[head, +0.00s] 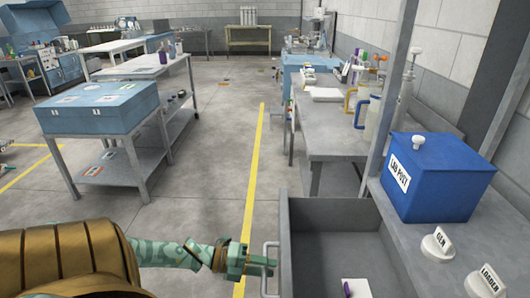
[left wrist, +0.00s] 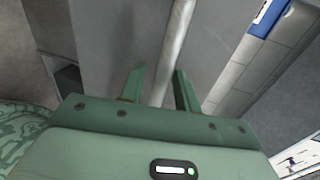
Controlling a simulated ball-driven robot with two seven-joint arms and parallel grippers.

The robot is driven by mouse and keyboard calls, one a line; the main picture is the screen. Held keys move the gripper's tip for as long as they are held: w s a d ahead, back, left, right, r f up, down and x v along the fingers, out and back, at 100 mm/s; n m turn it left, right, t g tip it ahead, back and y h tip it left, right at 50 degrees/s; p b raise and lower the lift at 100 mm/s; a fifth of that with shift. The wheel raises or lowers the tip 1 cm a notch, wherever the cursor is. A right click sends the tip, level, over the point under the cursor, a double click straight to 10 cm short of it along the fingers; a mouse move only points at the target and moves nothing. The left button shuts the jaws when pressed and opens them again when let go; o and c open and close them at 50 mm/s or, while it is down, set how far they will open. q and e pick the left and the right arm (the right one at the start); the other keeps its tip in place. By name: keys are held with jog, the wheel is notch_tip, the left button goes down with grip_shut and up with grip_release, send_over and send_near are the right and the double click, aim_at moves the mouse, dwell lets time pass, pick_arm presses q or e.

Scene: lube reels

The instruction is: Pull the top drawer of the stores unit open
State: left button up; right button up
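The grey drawer (head: 340,247) of the stores unit (head: 412,245) stands out from the unit at the bottom of the head view, and its inside shows. Its pale bar handle (head: 265,284) is on the left face; a bar also shows in the left wrist view (left wrist: 178,40). My left gripper (head: 262,262) is at the handle. In the left wrist view its two fingers (left wrist: 160,90) are apart, with the bar between them and gaps beside it. Lower drawers are not visible. My right gripper is out of view.
A white item (head: 356,287) and a purple one lie in the drawer. A blue LAB POST box (head: 436,178) and labelled white knobs (head: 437,243) are on the unit's top. A bench (head: 335,140) stands behind. Floor left of the drawer is clear, crossed by a yellow line (head: 254,180).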

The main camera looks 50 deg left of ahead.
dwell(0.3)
pick_arm(q)
jog(key=p+v, duration=0.2)
jog(key=v, duration=1.4)
jog(key=shift+p, duration=0.4)
jog(key=shift+s+a, duration=0.1)
jog(key=shift+s, duration=0.05)
